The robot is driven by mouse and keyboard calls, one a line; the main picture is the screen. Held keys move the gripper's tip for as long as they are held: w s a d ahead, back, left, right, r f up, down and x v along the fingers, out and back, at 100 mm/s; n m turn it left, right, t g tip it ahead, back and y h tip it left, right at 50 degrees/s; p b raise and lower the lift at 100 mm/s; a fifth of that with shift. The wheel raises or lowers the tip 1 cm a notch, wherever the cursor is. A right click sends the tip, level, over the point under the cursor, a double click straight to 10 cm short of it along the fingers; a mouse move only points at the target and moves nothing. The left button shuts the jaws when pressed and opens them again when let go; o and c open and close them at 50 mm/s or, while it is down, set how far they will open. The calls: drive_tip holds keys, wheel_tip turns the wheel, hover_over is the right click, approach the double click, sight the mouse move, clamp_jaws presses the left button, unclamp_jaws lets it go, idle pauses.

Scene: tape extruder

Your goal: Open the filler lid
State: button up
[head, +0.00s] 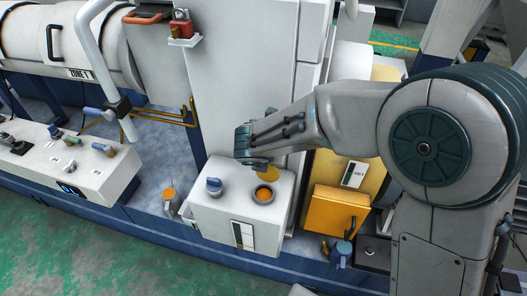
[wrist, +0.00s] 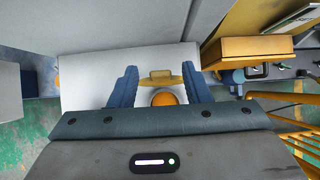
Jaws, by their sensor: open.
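The filler lid (head: 267,175) is a yellow-orange disc standing tilted up at the back of a round filler opening (head: 264,194). Orange shows inside the opening, on top of a white box. My gripper (head: 258,160) is just above and behind the lid, partly covering its upper edge. In the wrist view, the open fingers of my gripper (wrist: 159,77) lie left and right of the lid (wrist: 160,77), with gaps on both sides. The orange opening (wrist: 164,98) shows below the lid, its lower part hidden by my gripper body.
A blue-topped knob (head: 213,186) stands left of the opening on the white box (head: 221,219). A tall white panel (head: 240,75) rises close behind. A yellow cabinet (head: 333,211) with a dark handle is to the right. A control panel (head: 62,165) is at far left.

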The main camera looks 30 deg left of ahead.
drive_tip(key=v, duration=1.2)
